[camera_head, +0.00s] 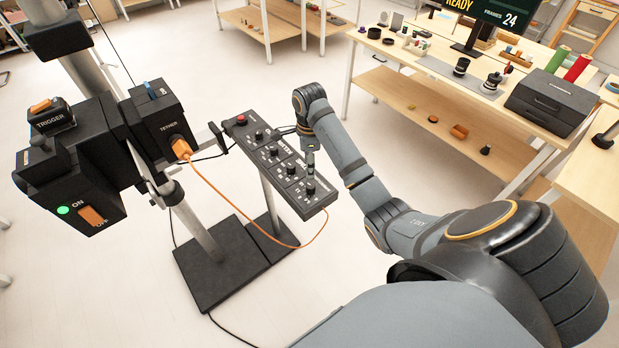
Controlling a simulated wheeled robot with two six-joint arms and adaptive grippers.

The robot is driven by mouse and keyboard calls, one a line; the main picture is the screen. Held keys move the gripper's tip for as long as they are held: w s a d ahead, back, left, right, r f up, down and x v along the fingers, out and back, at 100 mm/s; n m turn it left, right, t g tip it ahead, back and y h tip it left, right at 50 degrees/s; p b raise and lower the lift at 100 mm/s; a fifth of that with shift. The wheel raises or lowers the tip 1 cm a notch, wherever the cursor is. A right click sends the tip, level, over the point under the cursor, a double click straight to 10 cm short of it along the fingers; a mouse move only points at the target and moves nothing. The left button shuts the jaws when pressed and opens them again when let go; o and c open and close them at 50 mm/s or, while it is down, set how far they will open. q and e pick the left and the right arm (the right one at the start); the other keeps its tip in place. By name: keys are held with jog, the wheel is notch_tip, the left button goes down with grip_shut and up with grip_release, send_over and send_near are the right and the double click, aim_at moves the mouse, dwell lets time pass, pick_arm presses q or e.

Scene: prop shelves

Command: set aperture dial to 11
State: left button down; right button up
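A long black control panel (272,161) with several black dials and white markings stands on a post in the middle of the view. My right arm comes in from the right, and its gripper (311,172) points down over the near end of the panel. Its fingertips are at or just above the dial (310,189) nearest that end; I cannot tell whether they touch it. The fingers look close together, but their gap is too small to make out. The dial labels and settings are too small to read, so I cannot tell which is the aperture dial. My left gripper is not in view.
A black camera rig (97,160) with a lit green light stands left of the panel. An orange cable (236,205) loops from it to the panel's near end. A red button (241,119) is at the far end. A wooden workbench (440,52) stands behind my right arm.

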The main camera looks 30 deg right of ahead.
aim_at(310, 185)
notch_tip(310, 185, down, 9)
jog(key=b, duration=0.8)
jog(key=shift+r, duration=0.1)
jog(key=shift+f, duration=0.75)
jog(key=shift+c, duration=0.4)
